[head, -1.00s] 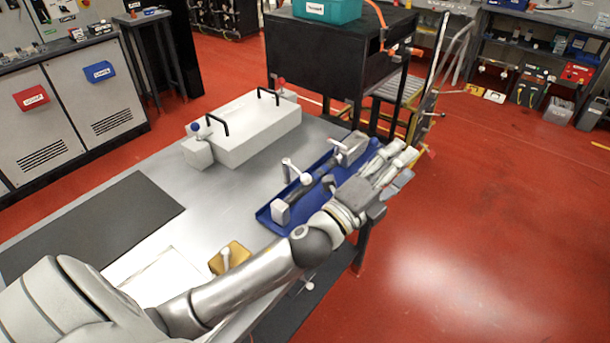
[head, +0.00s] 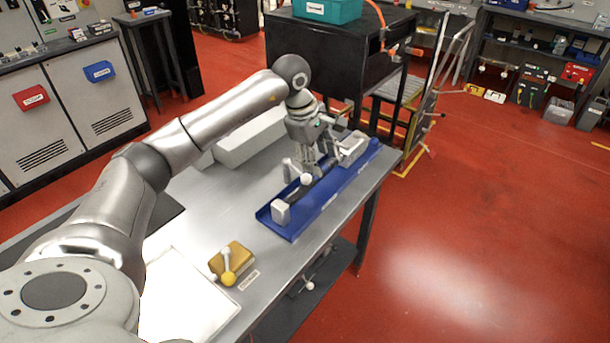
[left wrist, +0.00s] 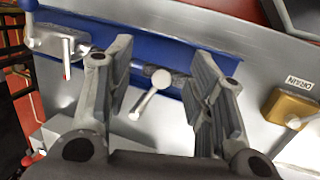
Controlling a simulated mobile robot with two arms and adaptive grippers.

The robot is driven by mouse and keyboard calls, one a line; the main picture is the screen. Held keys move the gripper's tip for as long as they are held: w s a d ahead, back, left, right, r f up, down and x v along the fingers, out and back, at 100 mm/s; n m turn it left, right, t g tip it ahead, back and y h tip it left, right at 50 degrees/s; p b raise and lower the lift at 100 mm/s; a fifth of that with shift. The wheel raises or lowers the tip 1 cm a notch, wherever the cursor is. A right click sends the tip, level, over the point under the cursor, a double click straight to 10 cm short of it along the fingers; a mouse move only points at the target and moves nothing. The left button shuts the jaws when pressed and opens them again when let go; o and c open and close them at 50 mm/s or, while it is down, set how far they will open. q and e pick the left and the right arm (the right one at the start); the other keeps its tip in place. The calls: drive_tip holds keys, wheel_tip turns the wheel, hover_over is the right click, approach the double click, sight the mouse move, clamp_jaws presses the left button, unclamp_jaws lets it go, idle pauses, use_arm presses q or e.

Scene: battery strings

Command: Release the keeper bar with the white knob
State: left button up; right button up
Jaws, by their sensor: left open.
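A blue tray (head: 290,228) lies along the right edge of the bench. A dark bar (head: 322,187) runs along it between white end blocks. A white lever with a round white knob (head: 306,179) stands at the bar; the knob also shows in the left wrist view (left wrist: 160,78), between my fingers and apart from them. My left gripper (head: 318,170) points down over the tray, open and empty; its two fingers (left wrist: 165,65) straddle the lever in the left wrist view. The far part of the bar is hidden behind the gripper. My right gripper is not in view.
A yellow block (head: 234,258) with a lever and yellow ball sits on the near bench, its label reading DRAIN in the left wrist view. A white box (head: 245,140) stands behind my left arm. A black cabinet (head: 320,50) is beyond. The bench between box and tray is bare.

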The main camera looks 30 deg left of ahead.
use_arm(q)
drive_tip(key=y, duration=0.2)
approach(305, 175)
drive_tip(key=shift+g, duration=0.3)
drive_tip(key=f, duration=0.3)
drive_tip(key=w+f+p, duration=0.1)
drive_tip(key=f, duration=0.2)
drive_tip(key=w+f+p, duration=0.1)
drive_tip(key=f, duration=0.3)
drive_tip(key=shift+w, duration=0.2)
drive_tip(key=shift+r, duration=0.1)
clamp_jaws()
